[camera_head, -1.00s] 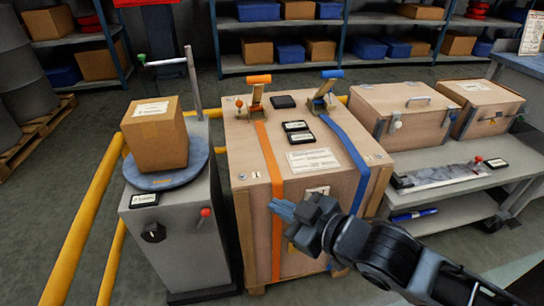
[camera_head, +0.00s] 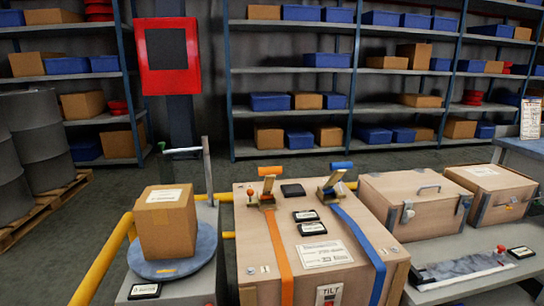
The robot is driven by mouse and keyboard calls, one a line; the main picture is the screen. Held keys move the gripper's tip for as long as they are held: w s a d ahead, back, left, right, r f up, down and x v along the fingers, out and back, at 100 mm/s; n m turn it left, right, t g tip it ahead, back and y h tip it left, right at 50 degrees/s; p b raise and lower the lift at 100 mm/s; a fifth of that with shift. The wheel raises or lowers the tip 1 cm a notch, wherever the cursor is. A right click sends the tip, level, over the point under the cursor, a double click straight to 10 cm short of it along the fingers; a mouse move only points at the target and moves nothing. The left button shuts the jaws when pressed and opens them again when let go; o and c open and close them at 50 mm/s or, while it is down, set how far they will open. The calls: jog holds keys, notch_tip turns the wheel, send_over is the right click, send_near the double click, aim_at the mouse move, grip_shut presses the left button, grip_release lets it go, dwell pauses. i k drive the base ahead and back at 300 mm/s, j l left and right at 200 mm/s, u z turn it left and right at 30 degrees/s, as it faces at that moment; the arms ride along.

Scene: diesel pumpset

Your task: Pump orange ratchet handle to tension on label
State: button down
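The orange ratchet handle (camera_head: 271,171) stands at the back left of the large wooden crate's top (camera_head: 246,229), raised on its metal ratchet. An orange strap (camera_head: 279,250) runs from it toward the front edge. A blue ratchet handle (camera_head: 341,166) and a blue strap (camera_head: 362,246) are to its right. A white paper label (camera_head: 324,253) lies on the crate between the straps, its text too small to read. Small black plates (camera_head: 305,215) sit between the ratchets. My gripper is not in view.
A cardboard box (camera_head: 167,225) stands on a blue turntable (camera_head: 203,244) at left, with a yellow rail (camera_head: 100,266) beside it. Two smaller wooden cases (camera_head: 410,188) are at right. Shelves (camera_head: 290,112) and a red frame (camera_head: 167,57) are behind.

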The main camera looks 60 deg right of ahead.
aim_at(270, 172)
jog(key=z, duration=1.65)
jog(key=i+j, duration=0.15)
jog(key=j, duration=0.2)
jog(key=i+j, duration=0.15)
jog(key=j, duration=0.15)
jog(key=i+j, duration=0.15)
jog(key=j, duration=0.2)
jog(key=i+j, duration=0.15)
jog(key=j, duration=0.2)
jog(key=i+j, duration=0.15)
jog(key=j, duration=0.15)
